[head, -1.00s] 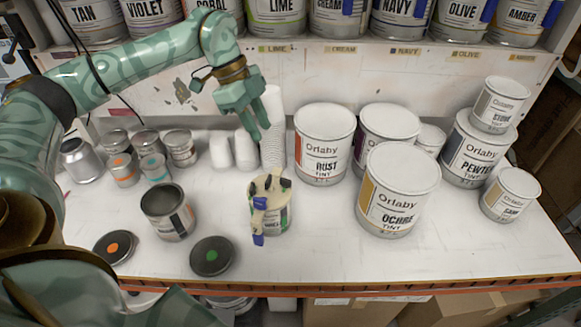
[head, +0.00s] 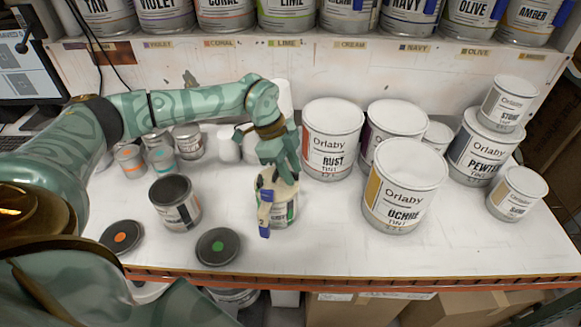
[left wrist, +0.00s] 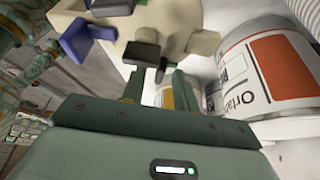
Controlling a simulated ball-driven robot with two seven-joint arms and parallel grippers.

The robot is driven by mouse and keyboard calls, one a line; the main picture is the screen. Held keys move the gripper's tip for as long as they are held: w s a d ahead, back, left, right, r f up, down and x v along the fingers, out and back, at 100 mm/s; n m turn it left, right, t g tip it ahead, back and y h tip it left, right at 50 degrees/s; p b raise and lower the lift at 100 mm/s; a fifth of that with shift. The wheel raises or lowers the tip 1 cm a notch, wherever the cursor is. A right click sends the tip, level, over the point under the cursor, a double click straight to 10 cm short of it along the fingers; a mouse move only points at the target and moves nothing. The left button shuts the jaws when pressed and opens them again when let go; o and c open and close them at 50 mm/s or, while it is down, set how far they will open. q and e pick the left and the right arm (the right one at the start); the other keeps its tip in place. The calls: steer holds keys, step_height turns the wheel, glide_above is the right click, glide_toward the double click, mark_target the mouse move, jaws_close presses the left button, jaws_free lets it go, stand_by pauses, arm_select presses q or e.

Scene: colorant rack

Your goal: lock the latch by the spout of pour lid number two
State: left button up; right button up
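A cream pour lid (head: 266,188) with dark latch tabs and a blue-tipped part (head: 265,231) sits on a small can with a green label (head: 285,212). I cannot read a number on the lid. My left gripper (head: 281,172) is right above the lid's back side, fingers pointing down. In the left wrist view the lid (left wrist: 185,30) fills the top, with a blue part (left wrist: 76,42) at the left and a dark latch tab (left wrist: 143,54) near my fingertips. My left fingers (left wrist: 158,78) stand apart; contact with the tab is unclear. My right gripper is not in view.
Large white cans, RUST (head: 331,140) and OCHRE (head: 403,185), stand to the right of the lid. A dark can (head: 175,203) and two flat dark lids (head: 217,246) (head: 121,237) are to the left. The bench front between the lid and its edge is clear.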

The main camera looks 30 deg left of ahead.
arm_select(q)
jaws_close()
steer(key=shift+r, duration=0.1)
steer(key=shift+w+r+m+g+p, duration=0.1)
steer(key=shift+m+g+p, duration=0.4)
steer(key=shift+m+p, duration=0.6)
steer(key=m+g+p, duration=0.1)
steer(key=m, duration=0.2)
steer(key=shift+w+m, duration=0.1)
steer(key=shift+m, duration=0.3)
steer(key=m+g, duration=0.1)
steer(key=m, duration=0.1)
steer(key=m+y+p, duration=0.1)
steer(key=m, duration=0.1)
steer(key=shift+w+d+m+g, duration=0.1)
steer(key=shift+m+g, duration=0.2)
steer(key=shift+g, duration=0.1)
steer(key=shift+m+g+y+p, duration=0.4)
steer(key=shift+m+g+y, duration=0.15)
steer(key=shift+m, duration=1.25)
steer(key=shift+d+m+y, duration=0.1)
steer(key=shift+m+y, duration=0.25)
steer(key=shift+m, duration=0.25)
